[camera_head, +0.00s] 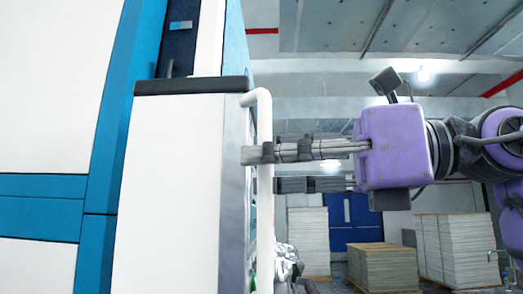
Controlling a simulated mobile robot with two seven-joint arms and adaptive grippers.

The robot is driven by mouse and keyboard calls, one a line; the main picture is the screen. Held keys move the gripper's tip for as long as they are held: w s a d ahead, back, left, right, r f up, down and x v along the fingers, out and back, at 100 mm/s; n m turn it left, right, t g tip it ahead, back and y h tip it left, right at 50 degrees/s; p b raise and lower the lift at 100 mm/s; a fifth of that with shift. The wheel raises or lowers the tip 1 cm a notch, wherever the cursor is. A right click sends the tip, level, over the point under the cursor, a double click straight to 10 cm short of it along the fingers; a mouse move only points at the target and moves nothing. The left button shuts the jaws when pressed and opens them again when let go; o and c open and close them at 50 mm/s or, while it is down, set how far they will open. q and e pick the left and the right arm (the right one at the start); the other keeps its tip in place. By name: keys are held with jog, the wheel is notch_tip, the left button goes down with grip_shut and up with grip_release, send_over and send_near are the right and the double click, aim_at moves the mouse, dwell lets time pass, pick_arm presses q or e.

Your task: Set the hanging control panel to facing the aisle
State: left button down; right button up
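The control panel (172,190) is a tall white box with a black top edge and a grey right side, at left centre. A white vertical handle bar (265,225) bends out from its top right. My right gripper (250,154) reaches in from the right, with a purple body. Its grey fingers lie level across the upper part of the handle bar and cover a short piece of it. I see the fingers edge-on, so whether they grip the bar is hidden. The panel's front screen is not visible.
A large white and blue machine (50,110) fills the left side behind the panel. Stacks of sheets (383,268) stand on the floor at the back right, near a blue door (352,220).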

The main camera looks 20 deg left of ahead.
jog(key=shift+a, duration=0.45)
jog(key=shift+c, duration=0.2)
grip_shut()
